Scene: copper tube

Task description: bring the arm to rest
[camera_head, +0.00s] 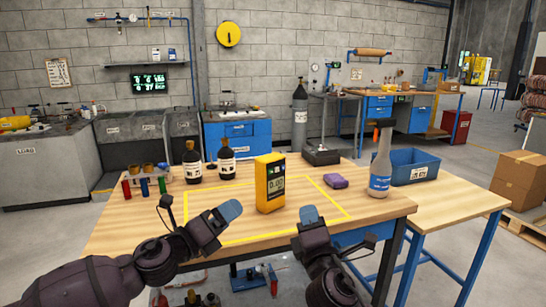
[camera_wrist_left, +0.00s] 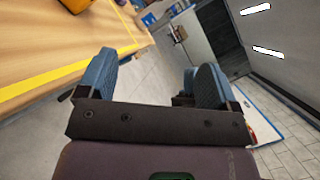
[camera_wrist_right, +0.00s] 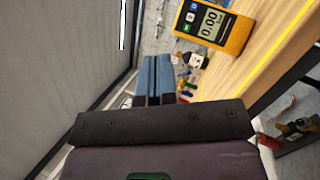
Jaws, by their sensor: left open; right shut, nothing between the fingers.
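My left gripper (camera_head: 229,212) is over the front left part of the wooden table in the head view. Its two blue fingers stand wide apart with nothing between them in the left wrist view (camera_wrist_left: 152,82). My right gripper (camera_head: 309,214) is at the table's front edge, right of the left one. Its blue fingers are together and empty in the right wrist view (camera_wrist_right: 158,78). A yellow meter (camera_head: 270,183) reading 0.00 stands upright on the table between and beyond the grippers, apart from both. It also shows in the right wrist view (camera_wrist_right: 213,24).
The table (camera_head: 120,225) has a yellow outlined area.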

